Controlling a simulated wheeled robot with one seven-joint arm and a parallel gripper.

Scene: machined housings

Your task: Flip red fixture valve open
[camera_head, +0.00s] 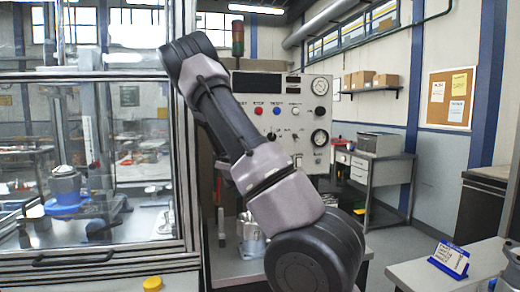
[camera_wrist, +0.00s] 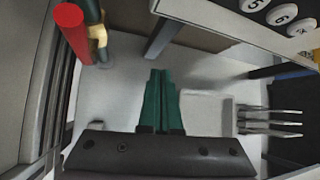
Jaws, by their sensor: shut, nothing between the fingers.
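The red valve handle (camera_wrist: 74,32) stands as a thick red cylinder at the upper left of the wrist view. A brass-coloured fitting (camera_wrist: 98,36) on a dark pipe is right beside it. In the head view a small red upright part (camera_head: 219,190) shows left of my arm, and it looks like the same handle. My gripper (camera_wrist: 161,76) has its green fingers together with nothing between them. It is to the right of the handle and apart from it, above a pale surface. In the head view my arm hides the gripper.
A control panel (camera_head: 262,110) with buttons and gauges stands behind my arm; numbered round buttons (camera_wrist: 281,14) show in the wrist view. Metal prongs (camera_wrist: 272,122) stick out at right. A glass-fronted enclosure (camera_head: 97,75) fills the left. A silvery part (camera_head: 250,240) sits beside my arm.

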